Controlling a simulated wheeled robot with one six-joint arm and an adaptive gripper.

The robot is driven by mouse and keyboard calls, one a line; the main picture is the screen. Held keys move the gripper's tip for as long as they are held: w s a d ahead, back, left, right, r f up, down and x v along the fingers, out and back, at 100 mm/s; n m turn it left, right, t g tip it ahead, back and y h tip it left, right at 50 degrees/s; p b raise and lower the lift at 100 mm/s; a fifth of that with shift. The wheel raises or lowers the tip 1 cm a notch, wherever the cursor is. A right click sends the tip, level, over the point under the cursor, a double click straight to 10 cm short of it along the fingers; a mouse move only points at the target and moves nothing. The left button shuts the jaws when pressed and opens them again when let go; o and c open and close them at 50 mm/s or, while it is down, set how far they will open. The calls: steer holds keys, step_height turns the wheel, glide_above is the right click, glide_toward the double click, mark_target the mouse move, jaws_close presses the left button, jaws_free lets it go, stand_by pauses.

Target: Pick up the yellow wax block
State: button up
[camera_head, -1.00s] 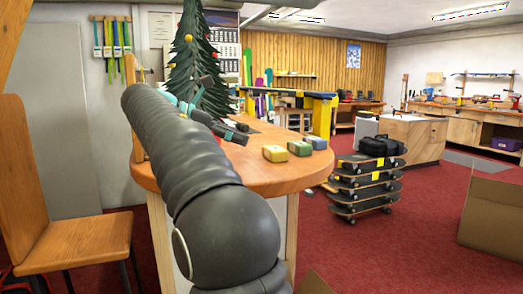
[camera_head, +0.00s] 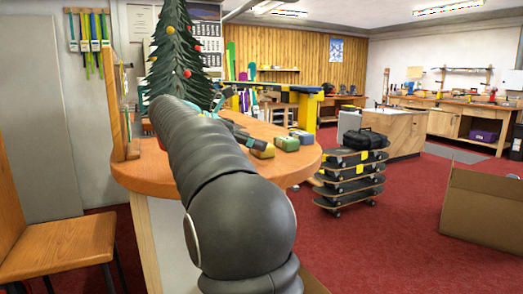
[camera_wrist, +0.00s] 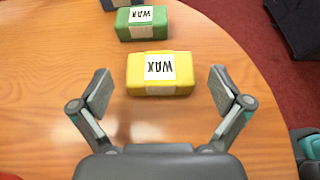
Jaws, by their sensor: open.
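The yellow wax block (camera_wrist: 159,73), with a white label marked WAX, lies on the round wooden table. In the wrist view it is centred just beyond and between my fingertips. In the head view the yellow block (camera_head: 262,152) is partly covered by my gripper. My gripper (camera_wrist: 160,90) is open and empty, one finger on each side of the block's line, with gaps at both sides. A green wax block (camera_wrist: 141,23) lies beyond the yellow one; it also shows in the head view (camera_head: 286,144).
A blue block (camera_head: 303,136) lies past the green one. A small Christmas tree (camera_head: 180,65) stands on the table (camera_head: 145,178). Stacked skateboards (camera_head: 350,185) stand on the floor right of the table. A wooden chair (camera_head: 60,245) is at the left.

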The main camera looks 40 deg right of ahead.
steer(key=shift+x, duration=1.85)
steer(key=c, duration=1.2)
steer(key=shift+c, duration=0.2)
steer(key=shift+r, duration=0.1)
steer(key=shift+r, duration=0.6)
step_height(320, 180, up, 3)
steer(key=shift+f, duration=0.1)
steer(key=s+d+r, duration=0.1)
steer(key=s+r, duration=0.5)
steer(key=s, duration=0.5)
steer(key=shift+s+d+r, duration=0.25)
steer(key=shift+d+r, duration=0.15)
